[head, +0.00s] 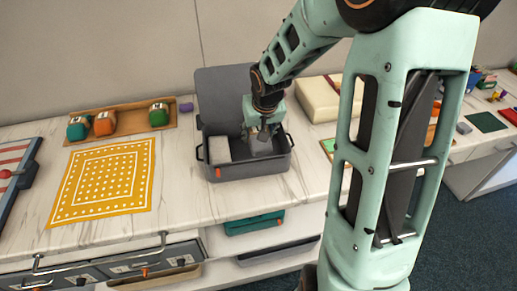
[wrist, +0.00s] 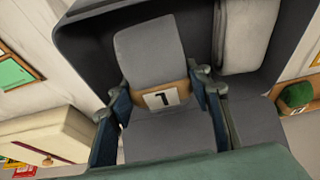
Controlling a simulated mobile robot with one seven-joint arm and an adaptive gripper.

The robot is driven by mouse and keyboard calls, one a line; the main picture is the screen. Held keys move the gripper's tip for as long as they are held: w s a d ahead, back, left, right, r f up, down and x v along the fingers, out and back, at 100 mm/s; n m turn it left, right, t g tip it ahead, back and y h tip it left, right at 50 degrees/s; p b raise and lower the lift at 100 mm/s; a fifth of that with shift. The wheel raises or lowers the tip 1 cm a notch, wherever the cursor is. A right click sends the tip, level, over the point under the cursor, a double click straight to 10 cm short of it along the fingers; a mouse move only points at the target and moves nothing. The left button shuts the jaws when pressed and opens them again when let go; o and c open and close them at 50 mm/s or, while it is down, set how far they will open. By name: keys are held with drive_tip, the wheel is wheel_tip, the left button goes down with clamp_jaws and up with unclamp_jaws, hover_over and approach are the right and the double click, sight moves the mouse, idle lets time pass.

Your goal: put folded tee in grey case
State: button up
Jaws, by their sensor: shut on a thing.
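The grey case (head: 250,170) stands open on the marble-look counter in the head view, lid (head: 222,88) raised at the back. My gripper (head: 262,135) points down inside it, towards the right. In the wrist view my gripper (wrist: 160,95) is shut on the folded tee (wrist: 150,50), a grey bundle with a tan band and a label reading 1. The tee (head: 258,147) is mostly hidden by my gripper in the head view. I cannot tell whether it touches the case floor. A pale folded item (head: 217,149) lies in the case's left part; it also shows in the wrist view (wrist: 246,35).
A yellow dotted cloth (head: 104,183) lies left of the case, with a wooden tray (head: 120,122) of several colored items behind it. A cream box (head: 318,99) stands right of the case. Drawers (head: 140,265) are below the counter.

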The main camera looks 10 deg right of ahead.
drive_tip(key=shift+f+b, duration=0.5)
drive_tip(key=shift+f, duration=2.35)
drive_tip(key=shift+f, duration=0.2)
drive_tip(key=o, duration=1.4)
drive_tip(key=shift+c, duration=0.2)
drive_tip(key=shift+r, duration=0.1)
drive_tip(key=shift+r, duration=0.25)
drive_tip(key=p+v, duration=0.3)
drive_tip(key=v, duration=0.8)
drive_tip(key=shift+s+r, duration=0.25)
drive_tip(key=shift+r, duration=0.05)
